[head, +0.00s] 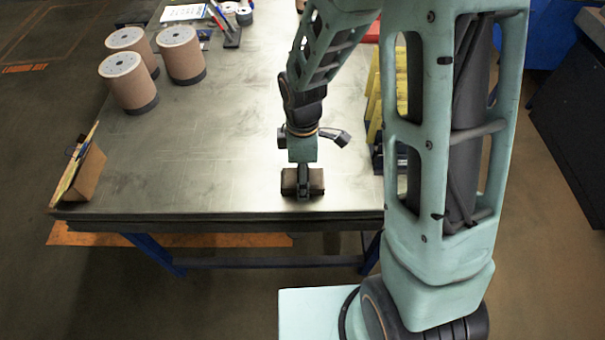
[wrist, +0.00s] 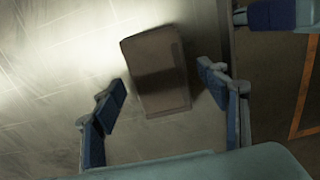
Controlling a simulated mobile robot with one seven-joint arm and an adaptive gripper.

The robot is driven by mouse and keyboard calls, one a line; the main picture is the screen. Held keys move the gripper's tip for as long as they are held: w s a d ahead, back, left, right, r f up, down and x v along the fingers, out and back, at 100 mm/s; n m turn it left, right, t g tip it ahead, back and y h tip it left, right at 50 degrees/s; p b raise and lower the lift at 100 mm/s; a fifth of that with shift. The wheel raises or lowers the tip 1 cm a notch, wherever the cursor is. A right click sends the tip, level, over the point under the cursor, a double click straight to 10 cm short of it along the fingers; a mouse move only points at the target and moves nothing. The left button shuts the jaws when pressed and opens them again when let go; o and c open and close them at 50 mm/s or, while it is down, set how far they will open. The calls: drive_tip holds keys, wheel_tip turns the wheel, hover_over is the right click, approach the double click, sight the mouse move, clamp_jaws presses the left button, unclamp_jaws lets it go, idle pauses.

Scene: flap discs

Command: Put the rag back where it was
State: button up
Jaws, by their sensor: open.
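A small brown block-like thing, which may be the rag (head: 316,181), lies on the bench near its front edge. In the wrist view the brown thing (wrist: 157,72) lies between and just beyond my fingertips, with a dark shadow across it. My gripper (head: 302,190) is over it in the head view and hides its middle. In the wrist view my gripper (wrist: 160,95) is open, with a blue-padded finger on each side and a visible gap to the brown thing. No other cloth is clearly visible.
The bench top (head: 210,150) is clear to the left of my gripper. Several brown cylinders (head: 181,55) stand at the back left. A tilted cardboard piece (head: 80,170) is at the left edge. Yellow items (head: 374,110) stand right, partly behind my arm.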

wheel_tip(320, 180, up, 12)
idle(0.4)
drive_tip(key=shift+w, duration=0.1)
idle(0.3)
